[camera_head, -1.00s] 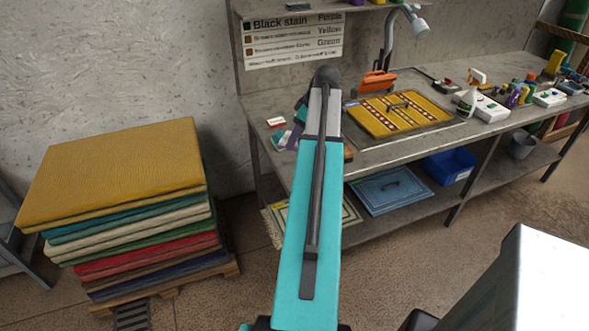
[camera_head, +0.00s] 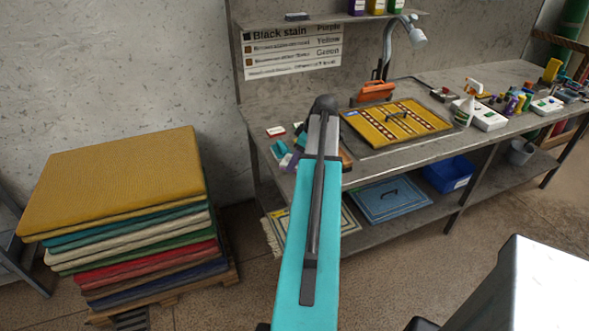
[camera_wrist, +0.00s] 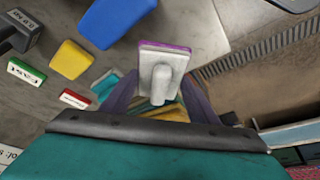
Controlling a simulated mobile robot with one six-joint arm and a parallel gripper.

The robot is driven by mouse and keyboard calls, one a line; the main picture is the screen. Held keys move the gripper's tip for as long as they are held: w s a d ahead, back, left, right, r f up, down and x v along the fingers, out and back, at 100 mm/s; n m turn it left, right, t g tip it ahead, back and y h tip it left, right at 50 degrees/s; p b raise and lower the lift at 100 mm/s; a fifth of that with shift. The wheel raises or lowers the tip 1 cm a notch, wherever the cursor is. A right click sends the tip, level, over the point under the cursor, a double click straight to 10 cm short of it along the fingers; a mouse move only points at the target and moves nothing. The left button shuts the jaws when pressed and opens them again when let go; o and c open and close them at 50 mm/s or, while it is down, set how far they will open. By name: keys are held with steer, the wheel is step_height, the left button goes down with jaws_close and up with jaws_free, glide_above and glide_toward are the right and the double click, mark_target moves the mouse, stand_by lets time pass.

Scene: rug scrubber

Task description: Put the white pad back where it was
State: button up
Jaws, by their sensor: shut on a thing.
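The white pad (camera_wrist: 162,65) has a white handle and a purple edge; it shows in the wrist view. My gripper (camera_wrist: 160,88) is shut on it, with a dark finger on each side. The pad is over the left front part of the grey workbench (camera_head: 430,140), close to its edge. In the head view my arm hides the gripper and most of what is near it. I cannot tell whether the pad touches the bench.
A yellow block (camera_wrist: 70,60), a blue block (camera_wrist: 115,20), a green-and-white label (camera_wrist: 27,72) and a red-and-white label (camera_wrist: 75,98) lie nearby. A yellow rug (camera_head: 397,123) and a spray bottle (camera_head: 468,103) are farther right. A rug stack (camera_head: 120,180) stands left.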

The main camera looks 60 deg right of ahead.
mark_target(296, 168)
steer(key=shift+f, duration=0.4)
steer(key=shift+f+p, duration=0.6)
steer(key=shift+f, duration=1.3)
steer(key=shift+f, duration=0.15)
steer(key=o, duration=1)
steer(key=shift+r, duration=0.25)
steer(key=shift+b+v, duration=1.4)
steer(key=shift+v, duration=4.55)
